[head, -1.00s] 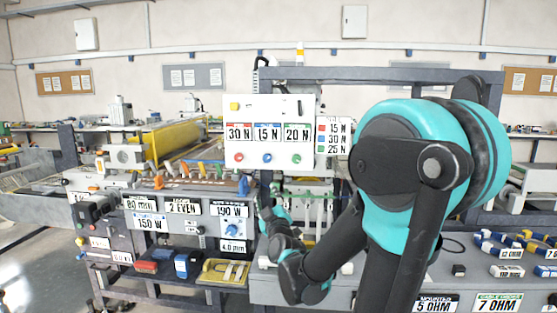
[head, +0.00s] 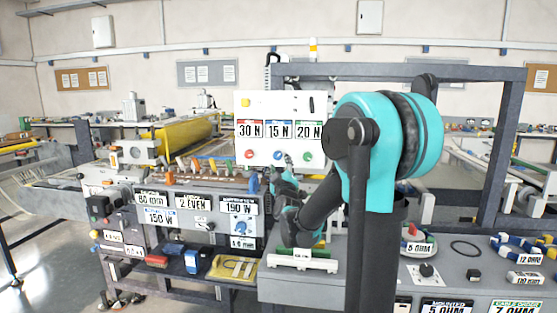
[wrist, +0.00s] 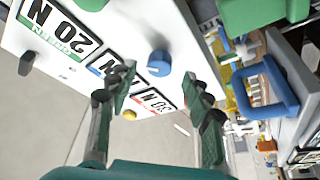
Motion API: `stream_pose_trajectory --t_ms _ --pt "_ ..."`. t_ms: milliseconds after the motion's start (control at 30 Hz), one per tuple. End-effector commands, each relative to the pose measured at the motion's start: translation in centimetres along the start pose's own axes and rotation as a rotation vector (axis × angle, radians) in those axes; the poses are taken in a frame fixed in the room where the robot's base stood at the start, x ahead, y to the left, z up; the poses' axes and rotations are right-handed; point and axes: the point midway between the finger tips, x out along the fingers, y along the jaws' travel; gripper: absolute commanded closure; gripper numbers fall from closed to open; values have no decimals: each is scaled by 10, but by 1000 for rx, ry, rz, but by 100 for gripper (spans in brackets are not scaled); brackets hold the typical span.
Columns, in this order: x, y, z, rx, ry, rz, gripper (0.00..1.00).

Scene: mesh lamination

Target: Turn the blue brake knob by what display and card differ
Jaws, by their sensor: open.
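The white brake panel (head: 262,103) carries three displays: red 30 N (head: 249,129), blue 15 N (head: 279,129) and green 20 N (head: 308,130). Below them sit a red knob (head: 249,155), the blue knob (head: 277,156) and a green knob (head: 308,156). My gripper (head: 286,163) is close to the blue knob in the head view. In the wrist view the blue knob (wrist: 158,63) lies between and beyond the open fingers of my gripper (wrist: 160,84); no contact is visible. The card is hidden behind my arm now; earlier it read 15 N, 30 N and 25 N from the top.
A bench (head: 300,285) stands below the panel, with a green and white block (head: 303,259) near my arm. A control cabinet (head: 170,235) with several labels is left. A dark frame post (head: 497,150) and loose connectors (head: 515,245) are right.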

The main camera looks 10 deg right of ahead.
Motion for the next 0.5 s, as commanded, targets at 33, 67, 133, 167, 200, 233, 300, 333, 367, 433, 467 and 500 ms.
stream_pose_trajectory --t_ms 33,67,133,167,200,233,300,333,367,433,467,500 --pt "9 0 0 0 -1 0 50" --pt "14 0 0 0 -1 0 50" --pt "24 0 0 -1 -1 0 50" --pt "27 0 0 -1 -1 0 50" --pt "32 0 0 0 -1 0 50" --pt "34 0 0 0 -1 0 50" --pt "39 0 0 0 -1 0 50" --pt "41 0 0 0 -1 0 50" --pt "42 0 0 0 -1 0 50" --pt "43 0 0 0 -1 0 50" --pt "44 0 0 0 -1 0 50" --pt "44 0 0 0 -1 0 50"
